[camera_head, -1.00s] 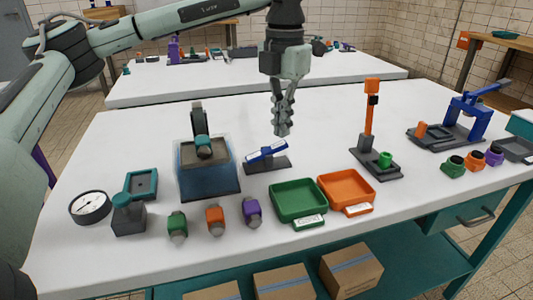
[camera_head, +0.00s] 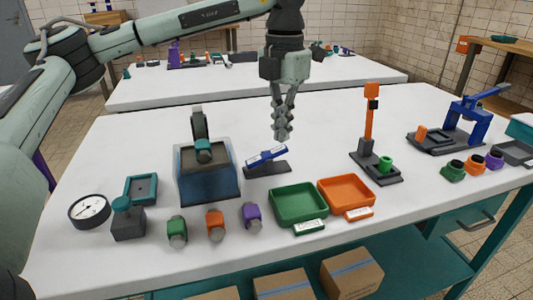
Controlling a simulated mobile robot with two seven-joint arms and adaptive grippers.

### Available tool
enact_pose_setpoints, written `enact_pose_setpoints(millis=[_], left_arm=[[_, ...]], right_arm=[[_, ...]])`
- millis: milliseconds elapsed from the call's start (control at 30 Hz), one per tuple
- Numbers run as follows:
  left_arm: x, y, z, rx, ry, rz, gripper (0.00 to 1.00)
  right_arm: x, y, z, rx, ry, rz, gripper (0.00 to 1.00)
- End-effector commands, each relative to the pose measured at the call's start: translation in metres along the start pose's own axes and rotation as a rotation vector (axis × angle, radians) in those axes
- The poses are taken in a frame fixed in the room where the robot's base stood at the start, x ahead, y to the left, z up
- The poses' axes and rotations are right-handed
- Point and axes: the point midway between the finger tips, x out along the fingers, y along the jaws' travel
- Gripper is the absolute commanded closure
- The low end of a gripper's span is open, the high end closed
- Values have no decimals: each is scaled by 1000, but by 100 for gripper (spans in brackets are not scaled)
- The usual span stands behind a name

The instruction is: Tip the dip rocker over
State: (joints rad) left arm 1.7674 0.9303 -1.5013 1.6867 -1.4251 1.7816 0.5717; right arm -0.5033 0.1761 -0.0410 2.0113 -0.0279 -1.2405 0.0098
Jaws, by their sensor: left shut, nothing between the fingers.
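The dip rocker (camera_head: 266,156) is a blue lever with a pale label, tilted on a dark grey base (camera_head: 268,170). Its right end is up and its left end is down. It stands on the white table between the blue tank and the green tray. My left gripper (camera_head: 282,137) points down just above and beyond the raised right end of the rocker. Its fingers are shut and empty. A small gap seems to lie between the fingertips and the rocker, though contact is hard to judge. My right gripper is out of view.
A blue tank (camera_head: 208,182) with a dark upright stands close left of the rocker. A green tray (camera_head: 299,204) and an orange tray (camera_head: 346,193) lie in front to the right. An orange post (camera_head: 369,120) stands farther right. The table behind the rocker is clear.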

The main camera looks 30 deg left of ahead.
Motion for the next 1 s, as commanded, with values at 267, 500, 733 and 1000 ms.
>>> enact_pose_setpoints(millis=[267,500,733,1000], left_arm=[[0,0,0,0,0,0,100],[2,0,0,0,0,0,100],[10,0,0,0,1,0,100],[20,0,0,0,0,0,100]], right_arm=[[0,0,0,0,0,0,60],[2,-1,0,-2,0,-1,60],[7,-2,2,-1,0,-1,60],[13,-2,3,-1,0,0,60]])
